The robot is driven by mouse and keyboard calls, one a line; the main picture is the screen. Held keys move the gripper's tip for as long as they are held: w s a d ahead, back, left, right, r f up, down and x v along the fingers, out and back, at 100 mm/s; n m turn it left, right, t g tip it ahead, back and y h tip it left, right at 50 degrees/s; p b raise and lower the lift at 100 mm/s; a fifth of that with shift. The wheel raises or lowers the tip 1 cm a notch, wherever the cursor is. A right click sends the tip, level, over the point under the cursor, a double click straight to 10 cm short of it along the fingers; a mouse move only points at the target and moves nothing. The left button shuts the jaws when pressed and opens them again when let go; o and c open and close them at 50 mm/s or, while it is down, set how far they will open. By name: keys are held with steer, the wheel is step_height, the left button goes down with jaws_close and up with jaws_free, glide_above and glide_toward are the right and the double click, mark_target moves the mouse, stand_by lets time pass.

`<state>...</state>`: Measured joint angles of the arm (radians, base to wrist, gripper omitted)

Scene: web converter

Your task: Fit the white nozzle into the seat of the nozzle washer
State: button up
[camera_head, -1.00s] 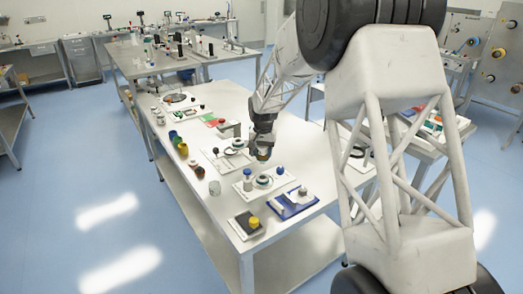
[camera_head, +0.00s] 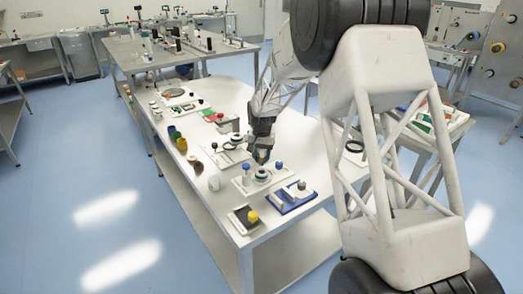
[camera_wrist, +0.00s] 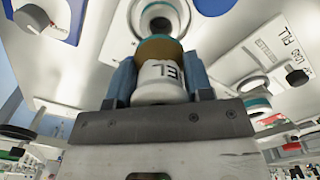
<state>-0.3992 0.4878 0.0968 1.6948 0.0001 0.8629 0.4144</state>
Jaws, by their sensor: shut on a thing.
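My gripper (camera_wrist: 160,82) is shut on the white nozzle (camera_wrist: 160,88), a white cylinder with dark lettering and an amber-brown far end, gripped between two blue-grey fingers. In the wrist view the nozzle washer's seat (camera_wrist: 160,14), a pale ring with a dark centre and a teal band, lies just beyond the nozzle's far end. The nozzle partly hides it, and I cannot tell whether they touch. In the head view my gripper (camera_head: 262,154) hangs just above the washer (camera_head: 262,176), which sits on a white plate near the table's front.
A blue tray (camera_head: 292,198) with a grey fixture lies to the washer's right. A dark block with a yellow knob (camera_head: 253,216) is at the front corner. A blue-capped bottle (camera_head: 246,170) stands close left of the washer. Several jars line the left edge.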

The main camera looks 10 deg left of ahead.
mark_target(262, 165)
steer(key=shift+f, duration=1)
steer(key=shift+f, duration=1.9)
stand_by(2.7)
steer(key=o, duration=1.2)
steer(key=shift+r, duration=3.9)
